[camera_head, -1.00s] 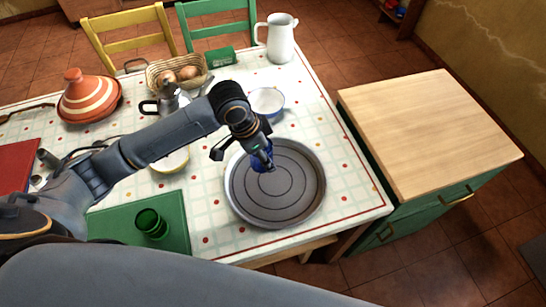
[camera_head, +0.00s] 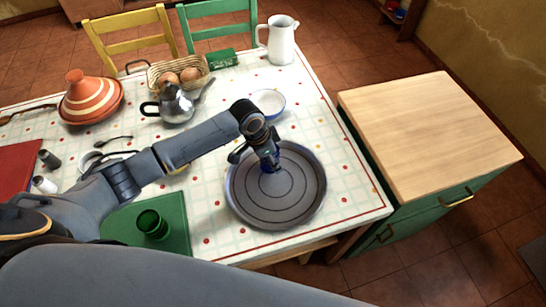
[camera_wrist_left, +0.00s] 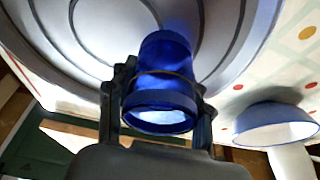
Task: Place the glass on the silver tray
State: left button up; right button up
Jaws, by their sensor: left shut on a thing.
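The silver tray (camera_head: 290,205) is a round grey tray with ring grooves on the tablecloth, near the table's right front corner. My left gripper (camera_head: 270,165) is over the tray's upper left part. In the left wrist view the left gripper (camera_wrist_left: 158,100) is shut on a blue glass (camera_wrist_left: 165,55), one finger on each side. The tray (camera_wrist_left: 225,50) lies right behind the glass there; I cannot tell whether the glass touches it. In the head view the glass is mostly hidden by the gripper. A green glass (camera_head: 151,224) stands on a green mat. My right gripper is not in view.
A metal teapot (camera_head: 175,104), an egg basket (camera_head: 163,66), a striped tagine (camera_head: 90,100) and a white jug (camera_head: 279,42) stand farther back. The tray's front and right are bare.

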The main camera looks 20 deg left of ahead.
pick_arm(q)
jog(key=shift+f, duration=0.1)
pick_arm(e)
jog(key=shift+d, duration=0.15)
pick_arm(q)
jog(key=o, duration=1.2)
jog(key=shift+o, duration=0.2)
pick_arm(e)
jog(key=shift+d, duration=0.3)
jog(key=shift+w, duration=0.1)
pick_arm(q)
jog(key=v, duration=1.2)
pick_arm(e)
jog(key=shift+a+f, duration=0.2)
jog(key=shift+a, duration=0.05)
